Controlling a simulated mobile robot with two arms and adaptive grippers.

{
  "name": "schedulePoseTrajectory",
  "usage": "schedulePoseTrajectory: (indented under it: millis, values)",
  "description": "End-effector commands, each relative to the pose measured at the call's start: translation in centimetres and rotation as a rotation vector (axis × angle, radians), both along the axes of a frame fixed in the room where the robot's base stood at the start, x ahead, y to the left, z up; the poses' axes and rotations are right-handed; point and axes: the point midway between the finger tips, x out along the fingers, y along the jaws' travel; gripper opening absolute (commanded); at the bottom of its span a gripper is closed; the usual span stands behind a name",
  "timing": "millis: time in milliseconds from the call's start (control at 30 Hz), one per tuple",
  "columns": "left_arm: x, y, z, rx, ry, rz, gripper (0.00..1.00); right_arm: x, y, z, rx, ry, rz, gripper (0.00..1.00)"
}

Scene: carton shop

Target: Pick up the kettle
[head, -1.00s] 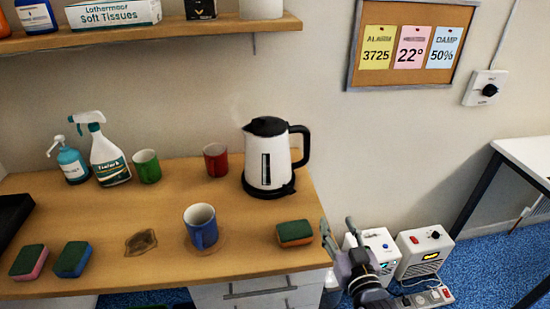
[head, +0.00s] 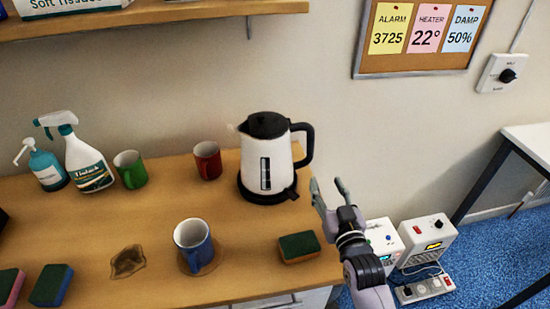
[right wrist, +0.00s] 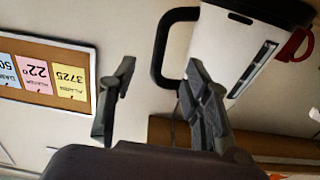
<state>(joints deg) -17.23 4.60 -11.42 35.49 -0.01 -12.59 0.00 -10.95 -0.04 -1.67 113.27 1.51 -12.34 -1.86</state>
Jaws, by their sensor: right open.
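The white kettle (head: 267,150) with a black lid, handle and base stands upright at the back right of the wooden counter. Its black handle (head: 307,145) points right. My right gripper (head: 328,190) is open and empty, just right of the kettle's base and beyond the counter's right edge, apart from the handle. In the right wrist view the picture is upside down; the kettle (right wrist: 240,45) and its handle (right wrist: 160,50) lie ahead of the open fingers (right wrist: 155,100), with the handle roughly in line with the gap. My left gripper is not in view.
A red mug (head: 207,160) stands left of the kettle. A blue mug (head: 193,245) and a green sponge (head: 299,247) are nearer the front. A shelf (head: 200,14) runs above the counter. White boxes (head: 427,238) stand at the lower right.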

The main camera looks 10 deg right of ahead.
Motion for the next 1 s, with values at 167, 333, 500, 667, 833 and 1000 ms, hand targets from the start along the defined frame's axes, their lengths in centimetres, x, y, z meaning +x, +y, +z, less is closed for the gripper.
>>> schedulePoseTrajectory:
  millis: [167,333,500,667,833,1000]
  values:
    - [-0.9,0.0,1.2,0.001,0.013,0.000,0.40,4.2,0.2,0.5,0.000,-0.002,0.000,0.44]
    - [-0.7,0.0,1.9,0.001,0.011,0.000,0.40,7.5,0.3,0.4,0.000,-0.001,0.000,0.44]
    - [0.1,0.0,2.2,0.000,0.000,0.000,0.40,9.2,0.4,0.3,0.001,0.000,0.000,0.44]
    - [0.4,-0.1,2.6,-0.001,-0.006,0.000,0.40,10.1,0.5,0.6,0.001,-0.001,0.000,0.44]
    - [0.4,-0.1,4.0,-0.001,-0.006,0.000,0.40,12.5,0.8,1.7,0.002,-0.002,0.000,0.44]
    - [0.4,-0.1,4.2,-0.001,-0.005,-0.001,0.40,14.3,0.9,1.3,0.001,-0.001,0.000,0.44]
